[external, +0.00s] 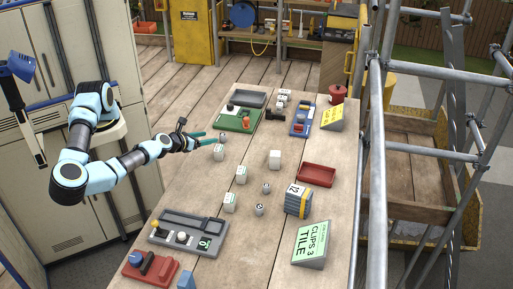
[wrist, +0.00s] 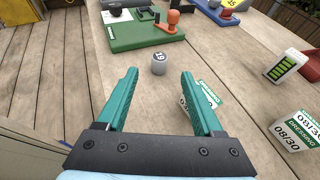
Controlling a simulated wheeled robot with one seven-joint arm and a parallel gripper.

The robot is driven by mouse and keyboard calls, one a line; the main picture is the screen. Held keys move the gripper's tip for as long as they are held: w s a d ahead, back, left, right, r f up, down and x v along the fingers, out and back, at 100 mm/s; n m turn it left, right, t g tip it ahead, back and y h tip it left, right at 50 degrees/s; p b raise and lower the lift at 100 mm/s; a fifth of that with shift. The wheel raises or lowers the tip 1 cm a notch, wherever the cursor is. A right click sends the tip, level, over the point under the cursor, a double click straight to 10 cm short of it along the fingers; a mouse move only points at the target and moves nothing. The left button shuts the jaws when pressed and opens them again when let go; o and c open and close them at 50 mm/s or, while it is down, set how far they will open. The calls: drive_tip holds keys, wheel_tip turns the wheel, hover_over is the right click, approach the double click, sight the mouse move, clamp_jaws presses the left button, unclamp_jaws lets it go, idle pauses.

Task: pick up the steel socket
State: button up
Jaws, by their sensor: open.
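A small grey cylinder marked 19, which looks like the steel socket (wrist: 158,64), stands upright on the wooden table. In the wrist view it is just beyond my gripper (wrist: 158,80), centred between the two teal fingertips and apart from them. In the external view a small grey piece (external: 223,137) sits just right of my gripper (external: 207,140), which is low over the table's left edge. My gripper is open and empty. Two similar small grey cylinders (external: 267,188) (external: 259,209) stand nearer the front; I cannot tell whether they are also sockets.
A green tool board (wrist: 143,33) lies behind the socket. A white labelled block (external: 219,153) stands close to my gripper, partly behind the right finger in the wrist view. A blue board (external: 302,119), red tray (external: 316,174) and numbered block stack (external: 298,201) lie farther right.

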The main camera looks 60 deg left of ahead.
sight(222, 135)
drive_tip(key=shift+p+x, duration=0.5)
drive_tip(key=shift+x, duration=0.3)
drive_tip(key=shift+p+x, duration=0.75)
drive_tip(key=shift+x, duration=2.55)
clamp_jaws()
